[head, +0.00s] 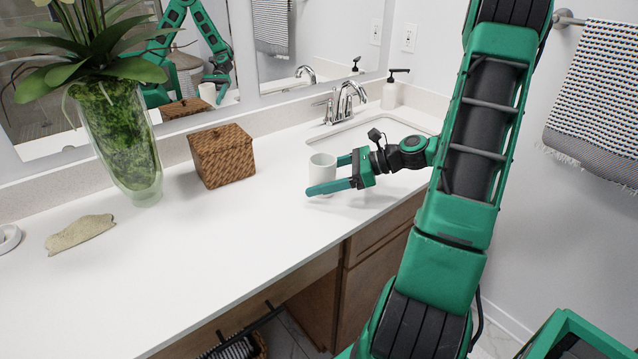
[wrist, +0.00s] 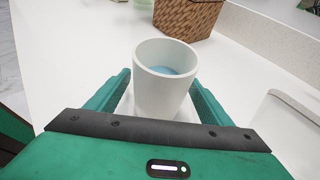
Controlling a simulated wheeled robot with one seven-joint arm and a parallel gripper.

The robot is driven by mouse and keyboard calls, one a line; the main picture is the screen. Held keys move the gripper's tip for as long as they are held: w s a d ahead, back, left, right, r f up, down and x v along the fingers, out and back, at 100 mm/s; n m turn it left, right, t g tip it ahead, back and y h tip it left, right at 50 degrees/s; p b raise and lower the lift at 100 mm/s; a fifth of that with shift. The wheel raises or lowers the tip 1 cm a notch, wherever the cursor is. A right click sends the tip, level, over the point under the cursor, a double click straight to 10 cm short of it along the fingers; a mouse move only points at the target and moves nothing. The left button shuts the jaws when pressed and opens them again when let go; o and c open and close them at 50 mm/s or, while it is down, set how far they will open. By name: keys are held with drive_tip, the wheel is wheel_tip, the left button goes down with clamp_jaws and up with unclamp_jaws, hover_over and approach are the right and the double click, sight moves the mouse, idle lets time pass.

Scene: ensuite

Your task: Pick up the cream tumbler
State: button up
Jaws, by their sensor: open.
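The cream tumbler (head: 321,174) stands upright on the white counter, in front of the sink. In the wrist view the tumbler (wrist: 163,88) stands between the two fingers, with something blue inside it. My gripper (head: 331,174) is open, with one finger on each side of the tumbler. In the wrist view a gap shows between the tumbler and each finger of my gripper (wrist: 160,98). The tumbler's base is partly hidden by the gripper body in the wrist view and by the near finger in the head view.
A brown woven box (head: 222,157) stands left of the tumbler. A glass vase (head: 120,137) with a plant is further left, near a piece of driftwood (head: 80,234). The sink (head: 378,130) and faucet (head: 346,101) are behind my gripper.

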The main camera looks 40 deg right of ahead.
drive_tip(key=x, duration=0.3)
drive_tip(key=shift+a, duration=0.1)
drive_tip(key=c, duration=1.4)
drive_tip(key=shift+c, duration=0.7)
drive_tip(key=shift+r, duration=0.1)
